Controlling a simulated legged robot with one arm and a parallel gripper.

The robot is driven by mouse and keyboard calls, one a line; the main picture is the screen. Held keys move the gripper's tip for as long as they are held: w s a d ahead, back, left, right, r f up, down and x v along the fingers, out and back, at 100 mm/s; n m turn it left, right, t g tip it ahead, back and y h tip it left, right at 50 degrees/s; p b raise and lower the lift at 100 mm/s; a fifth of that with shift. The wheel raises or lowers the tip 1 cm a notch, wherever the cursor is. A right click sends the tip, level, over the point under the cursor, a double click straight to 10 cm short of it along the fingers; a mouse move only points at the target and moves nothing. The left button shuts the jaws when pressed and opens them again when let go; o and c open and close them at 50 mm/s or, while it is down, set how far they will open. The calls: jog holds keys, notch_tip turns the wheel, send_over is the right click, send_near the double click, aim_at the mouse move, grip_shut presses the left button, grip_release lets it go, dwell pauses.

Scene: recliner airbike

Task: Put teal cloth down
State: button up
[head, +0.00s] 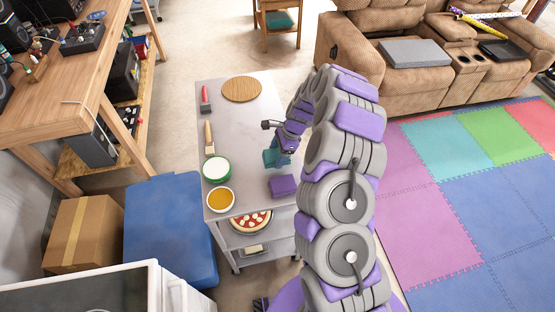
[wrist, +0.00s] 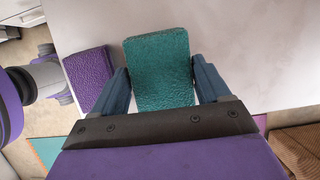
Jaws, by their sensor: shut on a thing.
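The teal cloth (wrist: 160,70) is a folded, textured block between the two fingers of my gripper (wrist: 162,85) in the wrist view. My gripper is shut on it. In the head view the teal cloth (head: 273,158) shows at my gripper (head: 285,150), over the right side of the grey cart top (head: 228,120). I cannot tell whether the cloth touches the surface. A purple folded cloth (head: 283,186) lies close by on the cart, nearer its front right corner. It also shows left of my gripper in the wrist view (wrist: 88,75).
The cart top also holds a round wooden board (head: 241,89), a red-ended tool (head: 205,104), a brush (head: 209,138), a green-rimmed bowl (head: 216,169) and a bowl of orange sauce (head: 220,200). A pizza (head: 245,222) sits on the shelf below. The cart's middle is clear.

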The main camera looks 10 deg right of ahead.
notch_tip(320, 180, down, 3)
jog(key=shift+f+b, duration=0.2)
jog(key=shift+b, duration=0.45)
jog(key=shift+r, duration=0.1)
jog(key=o, duration=0.9)
